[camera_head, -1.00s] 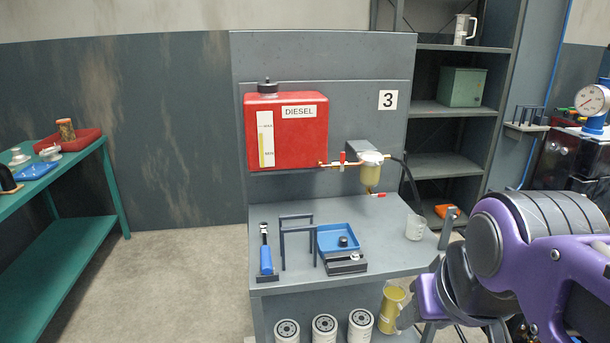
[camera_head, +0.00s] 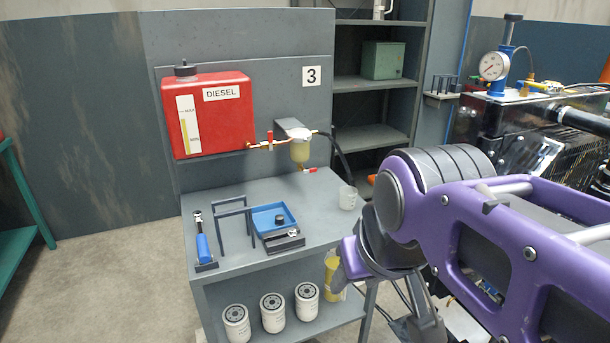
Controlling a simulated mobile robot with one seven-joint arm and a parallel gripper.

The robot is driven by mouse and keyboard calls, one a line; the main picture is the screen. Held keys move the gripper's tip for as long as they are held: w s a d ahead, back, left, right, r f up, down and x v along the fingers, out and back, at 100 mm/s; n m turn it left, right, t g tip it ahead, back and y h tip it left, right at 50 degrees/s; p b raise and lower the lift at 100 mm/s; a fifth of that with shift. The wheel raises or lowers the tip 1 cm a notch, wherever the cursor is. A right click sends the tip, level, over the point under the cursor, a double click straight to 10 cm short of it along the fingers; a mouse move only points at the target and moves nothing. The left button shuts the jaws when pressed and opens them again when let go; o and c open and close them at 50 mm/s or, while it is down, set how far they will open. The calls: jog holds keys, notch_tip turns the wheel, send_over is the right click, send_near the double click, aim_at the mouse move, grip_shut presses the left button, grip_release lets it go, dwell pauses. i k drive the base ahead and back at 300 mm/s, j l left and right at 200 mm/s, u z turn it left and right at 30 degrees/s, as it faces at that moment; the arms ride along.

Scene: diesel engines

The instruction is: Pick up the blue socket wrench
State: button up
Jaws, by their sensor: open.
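The blue socket wrench (camera_head: 204,247) is at the front left corner of the grey workbench (camera_head: 230,272). Its blue handle is at the near end by a small dark base, and its metal shaft and head point to the back. My purple and grey arm fills the lower right and is well apart from the wrench. My gripper's fingers cannot be made out; the end of the arm is hidden or out of frame.
A dark wire frame (camera_head: 234,211) stands right of the wrench, close to it. Beyond are a blue tray (camera_head: 268,219) and a clear beaker (camera_head: 348,197). White filters (camera_head: 272,312) and a yellow jug (camera_head: 333,278) stand on the lower shelf. The floor to the left is open.

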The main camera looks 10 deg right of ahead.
aim_at(203, 253)
jog(key=z, duration=2.2)
jog(key=i+l, duration=0.2)
jog(key=j+u, duration=0.1)
jog(key=u, duration=0.8)
jog(key=i+u, duration=0.1)
jog(key=u, duration=0.3)
jog(key=i+j+u, duration=0.1)
jog(key=u, duration=0.35)
jog(key=k+u, duration=0.1)
jog(key=u, duration=0.65)
jog(key=k+u, duration=0.15)
jog(key=u, duration=0.25)
jog(key=i+j+u, duration=0.2)
jog(key=i+j, duration=0.25)
jog(key=i, duration=0.15)
jog(key=i+j, duration=0.25)
jog(key=i, duration=0.1)
